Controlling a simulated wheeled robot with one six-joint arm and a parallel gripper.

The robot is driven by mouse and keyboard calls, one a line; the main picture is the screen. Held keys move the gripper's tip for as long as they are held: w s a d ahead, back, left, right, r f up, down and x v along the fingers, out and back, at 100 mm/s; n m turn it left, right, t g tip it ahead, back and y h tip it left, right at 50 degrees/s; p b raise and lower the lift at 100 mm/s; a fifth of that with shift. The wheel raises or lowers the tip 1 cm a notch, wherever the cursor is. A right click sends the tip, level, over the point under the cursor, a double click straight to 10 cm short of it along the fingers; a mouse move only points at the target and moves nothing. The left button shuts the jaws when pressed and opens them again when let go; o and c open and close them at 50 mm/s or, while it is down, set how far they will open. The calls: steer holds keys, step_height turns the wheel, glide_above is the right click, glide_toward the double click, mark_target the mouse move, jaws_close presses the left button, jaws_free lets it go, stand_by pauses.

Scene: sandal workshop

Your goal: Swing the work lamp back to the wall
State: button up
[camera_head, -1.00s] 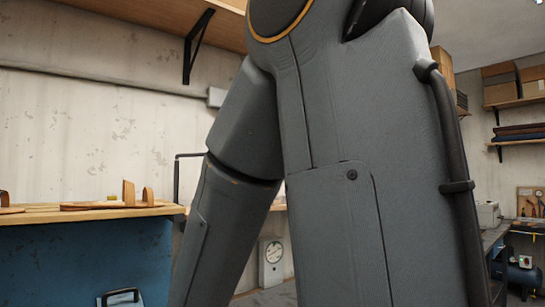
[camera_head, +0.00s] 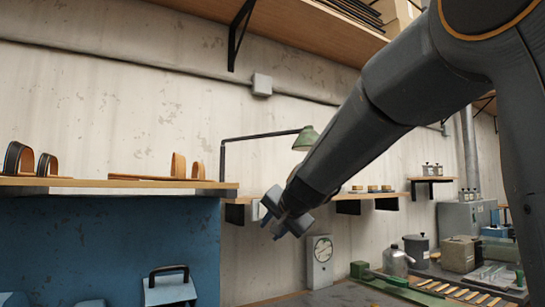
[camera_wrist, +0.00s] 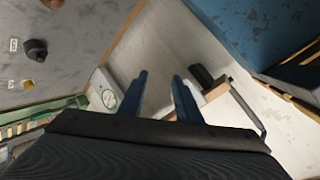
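The work lamp has a green shade (camera_head: 306,138) and a thin black arm (camera_head: 262,135) that runs left to an upright post by the wall. Part of the shade's right side is hidden behind my arm. My gripper (camera_head: 271,224) is below and slightly left of the shade, apart from it. In the wrist view my gripper (camera_wrist: 160,76) has its two blue fingers spread with nothing between them. A thin dark rod (camera_wrist: 246,108), possibly the lamp's arm, shows to their right.
A blue cabinet with a wooden top (camera_head: 120,183) holding sandal parts stands left. A wall shelf (camera_head: 350,196) is behind my gripper. A dial gauge (camera_head: 321,250) is below. A bench with cans and a green tool (camera_head: 382,276) lies lower right.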

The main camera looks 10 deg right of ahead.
steer(key=w+d+r+m+t+b, duration=0.1)
steer(key=w+r+m+t+b, duration=0.1)
steer(key=r, duration=0.5)
steer(key=w+r+m+t+b, duration=0.2)
steer(key=w+r, duration=0.1)
steer(key=r, duration=0.4)
steer(key=m+t+h+b, duration=0.1)
steer(key=m+t+b, duration=0.2)
glide_toward(273, 134)
steer(key=w, duration=0.3)
steer(key=shift+w+a+f, duration=0.1)
steer(key=shift+w, duration=0.25)
steer(key=shift+w+r+p, duration=0.15)
steer(key=shift+r+p, duration=0.15)
steer(key=shift+p, duration=0.05)
steer(key=shift+w+a+r+p, duration=0.2)
steer(key=shift+w+p, duration=0.5)
steer(key=shift+w, duration=1.1)
steer(key=shift+w+d+r+p, duration=0.2)
steer(key=shift+w+p, duration=0.45)
steer(key=shift+w, duration=1.15)
steer(key=shift+a, duration=0.1)
steer(key=shift+c, duration=0.5)
jaws_close()
